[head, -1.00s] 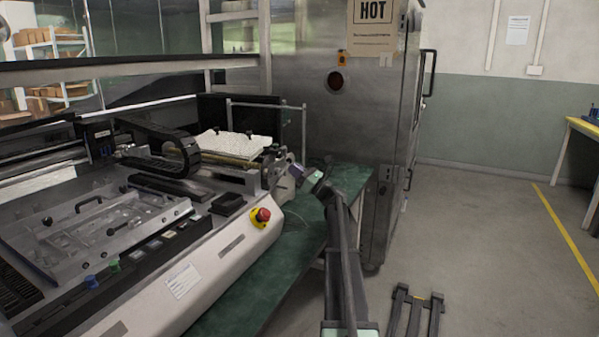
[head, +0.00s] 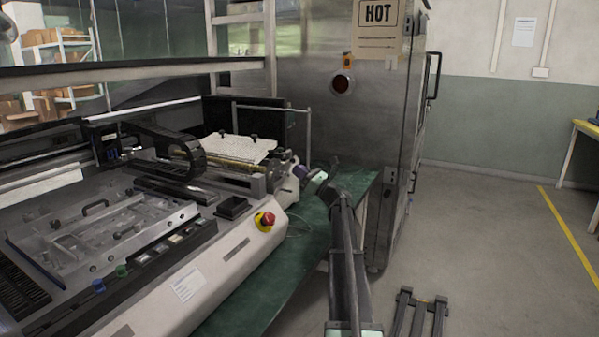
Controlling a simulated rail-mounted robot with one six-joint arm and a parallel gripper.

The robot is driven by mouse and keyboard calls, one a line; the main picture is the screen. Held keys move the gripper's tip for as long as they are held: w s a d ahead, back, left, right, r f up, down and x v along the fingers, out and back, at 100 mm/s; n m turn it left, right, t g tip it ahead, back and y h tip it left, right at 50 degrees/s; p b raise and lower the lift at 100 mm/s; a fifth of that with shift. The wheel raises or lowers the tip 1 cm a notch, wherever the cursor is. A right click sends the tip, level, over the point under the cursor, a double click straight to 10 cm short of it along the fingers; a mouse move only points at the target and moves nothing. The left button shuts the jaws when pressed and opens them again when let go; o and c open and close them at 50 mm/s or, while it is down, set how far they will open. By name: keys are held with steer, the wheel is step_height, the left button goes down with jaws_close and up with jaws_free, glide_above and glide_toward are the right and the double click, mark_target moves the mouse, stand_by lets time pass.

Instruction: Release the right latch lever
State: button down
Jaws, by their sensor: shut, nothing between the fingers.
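My gripper (head: 299,171) is small and partly hidden by my own wrist, beyond the right end of the printer-like machine (head: 205,260). It is shut and empty, over or beside the green bench, apart from the fixture plate. The fixture plate (head: 60,262) lies on the machine at left, with a black handle (head: 95,207) and small black knobs (head: 55,224). A pale board (head: 238,148) with two dark knobs on top sits nearer my gripper. I cannot tell which part is the right latch lever.
A red stop button (head: 265,220) sticks out at the machine's front corner. The green bench (head: 285,270) runs beside it. A tall steel cabinet (head: 300,70) marked HOT stands behind. Open floor (head: 480,240) lies to the right, with a dark forked stand (head: 418,312).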

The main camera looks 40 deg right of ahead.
steer(key=w+f+b+v, duration=0.1)
steer(key=b+v, duration=1)
steer(key=v, duration=1.1)
steer(key=shift+d+f, duration=0.5)
